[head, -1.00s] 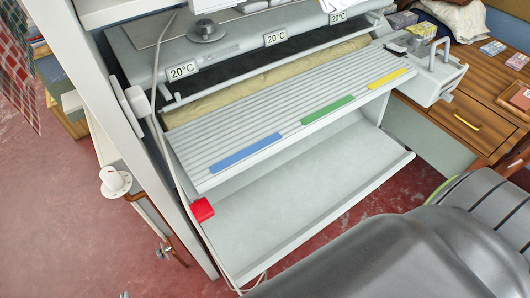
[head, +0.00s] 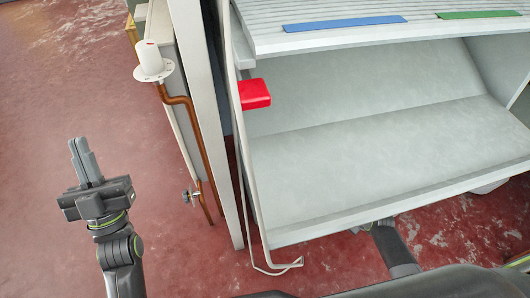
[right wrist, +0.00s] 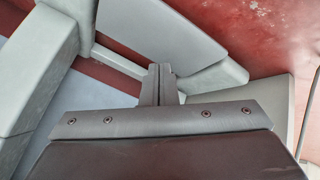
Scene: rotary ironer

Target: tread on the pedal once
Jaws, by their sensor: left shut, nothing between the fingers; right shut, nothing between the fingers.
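No pedal shows clearly in the head view; the floor beneath the ironer is mostly hidden by its pale lower tray (head: 370,185). In the right wrist view a flat grey plate with a pale edge (right wrist: 160,28) lies just beyond my right gripper (right wrist: 160,72); I cannot tell whether it is the pedal. The right gripper is shut and empty, its fingertips close to that plate; I cannot tell whether they touch. In the head view part of my right arm reaches low by the tray's front edge. My left gripper (head: 78,148) is shut and empty over open floor.
A red block (head: 254,94) sits at the ironer's left side. A pale upright post (head: 207,120), a copper pipe (head: 198,150) with a white knob (head: 151,60), and a white cable (head: 285,268) stand or hang nearby. The red floor at left is clear.

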